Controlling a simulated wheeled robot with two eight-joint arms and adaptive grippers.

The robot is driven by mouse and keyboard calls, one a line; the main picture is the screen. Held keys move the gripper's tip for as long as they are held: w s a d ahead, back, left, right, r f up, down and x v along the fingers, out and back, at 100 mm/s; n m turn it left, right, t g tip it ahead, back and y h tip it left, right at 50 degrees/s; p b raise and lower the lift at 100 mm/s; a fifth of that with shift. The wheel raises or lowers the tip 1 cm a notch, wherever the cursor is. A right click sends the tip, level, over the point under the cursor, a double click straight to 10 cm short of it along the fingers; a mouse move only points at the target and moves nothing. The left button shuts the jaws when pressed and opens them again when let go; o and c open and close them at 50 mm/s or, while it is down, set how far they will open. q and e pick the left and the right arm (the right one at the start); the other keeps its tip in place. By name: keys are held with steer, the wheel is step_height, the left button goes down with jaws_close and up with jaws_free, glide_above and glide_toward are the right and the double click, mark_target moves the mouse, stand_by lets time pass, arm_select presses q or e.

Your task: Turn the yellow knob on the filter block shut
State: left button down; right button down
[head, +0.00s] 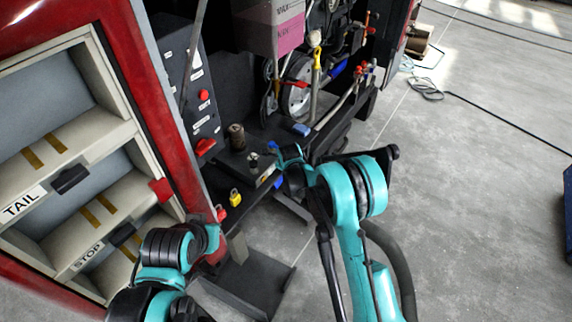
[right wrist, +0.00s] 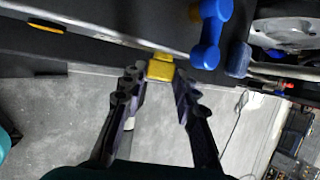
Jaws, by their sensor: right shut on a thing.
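In the right wrist view, a small yellow knob (right wrist: 160,67) sits between the fingertips of my right gripper (right wrist: 157,75), at the edge of a dark surface. The fingers are shut on it from both sides. A blue dumbbell-shaped handle (right wrist: 209,32) stands just right of it. In the head view, a dark block (head: 240,163) with metal fittings on top lies in the open bay; I take it for the filter block. My right arm reaches beside it and hides the knob there. My left arm is at the lower left; its fingers do not show.
A yellow padlock (head: 235,197) hangs left below the block. A black panel with a red button (head: 204,95) stands to the left, beside open shelves (head: 95,140). Hoses and a white-rimmed wheel (head: 296,88) are behind. Open concrete floor (head: 480,200) lies to the right.

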steer(key=shift+s+f+t+h+b, duration=0.1)
steer(key=shift+t+h+b, duration=0.2)
steer(key=shift+t+b, duration=0.1)
steer(key=c, duration=1.2)
jaws_free()
steer(key=shift+o, duration=0.2)
steer(key=v, duration=1.2)
